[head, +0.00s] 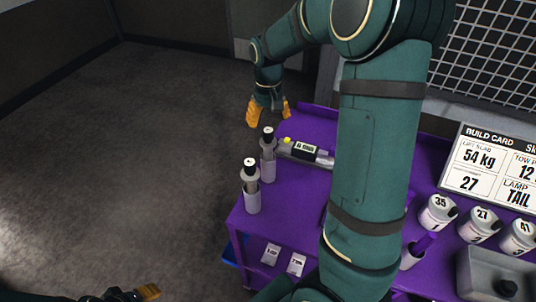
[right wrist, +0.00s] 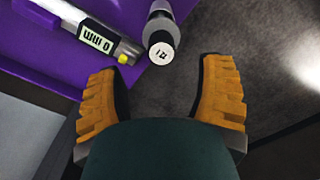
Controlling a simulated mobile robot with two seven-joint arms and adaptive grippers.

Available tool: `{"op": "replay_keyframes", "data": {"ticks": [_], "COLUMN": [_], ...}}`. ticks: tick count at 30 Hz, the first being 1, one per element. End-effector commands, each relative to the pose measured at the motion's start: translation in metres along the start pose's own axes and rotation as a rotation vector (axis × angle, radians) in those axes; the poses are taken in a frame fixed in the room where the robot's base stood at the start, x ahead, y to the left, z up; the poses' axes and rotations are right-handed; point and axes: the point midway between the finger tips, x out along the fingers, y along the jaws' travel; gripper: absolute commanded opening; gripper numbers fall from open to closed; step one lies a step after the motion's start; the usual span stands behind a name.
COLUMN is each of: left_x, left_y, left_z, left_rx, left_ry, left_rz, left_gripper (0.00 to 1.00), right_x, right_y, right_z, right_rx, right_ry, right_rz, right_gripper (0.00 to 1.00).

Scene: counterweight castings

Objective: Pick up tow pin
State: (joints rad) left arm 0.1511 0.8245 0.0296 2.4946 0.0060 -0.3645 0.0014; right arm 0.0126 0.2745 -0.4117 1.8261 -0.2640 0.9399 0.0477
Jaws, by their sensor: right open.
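Two tow pins stand upright at the left end of the purple cart top (head: 290,205), each with a dark neck and a white-marked top. The far pin (head: 268,158) is nearest my right gripper; the near pin (head: 251,187) stands in front of it. My right gripper (head: 270,110) is open and empty, just beyond the far pin. In the right wrist view, a pin with a marked white top (right wrist: 162,50) shows ahead of the spread orange fingers, apart from both.
A gauge with a display (head: 304,150) lies close right of the far pin; its display reads 0 mm in the right wrist view (right wrist: 97,38). Left is open floor.

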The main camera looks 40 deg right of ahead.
Motion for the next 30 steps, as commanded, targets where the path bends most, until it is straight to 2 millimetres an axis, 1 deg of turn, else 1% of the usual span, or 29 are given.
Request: {"op": "replay_keyframes", "data": {"ticks": [1, 8, 13, 16, 20, 26, 27, 29, 30], "left_x": [0.001, 0.001, 0.001, 0.002, 0.003, 0.003, 0.003, 0.003, 0.003], "left_y": [0.000, 0.000, 0.000, -0.001, -0.001, -0.001, -0.001, -0.001, -0.001], "left_z": [0.000, 0.000, 0.000, 0.000, 0.000, 0.000, 0.000, 0.000, 0.000], "left_rx": [0.000, 0.000, 0.000, 0.000, 0.000, 0.000, 0.000, 0.000, 0.000], "left_ry": [0.000, 0.000, 0.000, 0.000, 0.000, 0.000, 0.000, 0.000, 0.000], "left_rz": [0.000, 0.000, 0.000, 0.000, -0.001, -0.001, -0.001, -0.001, -0.001], "left_gripper": [0.45, 0.45, 0.45, 0.45, 0.45, 0.45, 0.45, 0.45, 0.45], "right_x": [0.006, 0.021, 0.046, 0.058, 0.065, 0.065, 0.065, 0.065, 0.065], "right_y": [0.000, -0.001, -0.002, -0.002, -0.002, -0.002, -0.002, -0.002, -0.002], "right_z": [0.000, 0.002, 0.007, 0.007, 0.006, 0.006, 0.006, 0.006, 0.006], "right_rx": [0.000, 0.000, 0.001, 0.001, 0.001, 0.000, 0.000, 0.000, 0.000], "right_ry": [-0.002, -0.002, -0.004, -0.003, -0.001, 0.000, 0.000, 0.000, 0.001], "right_rz": [0.000, 0.000, 0.001, 0.001, 0.000, 0.000, 0.000, 0.000, 0.000], "right_gripper": [0.68, 0.68, 0.68, 0.68, 0.68, 0.68, 0.62, 0.41, 0.27]}}
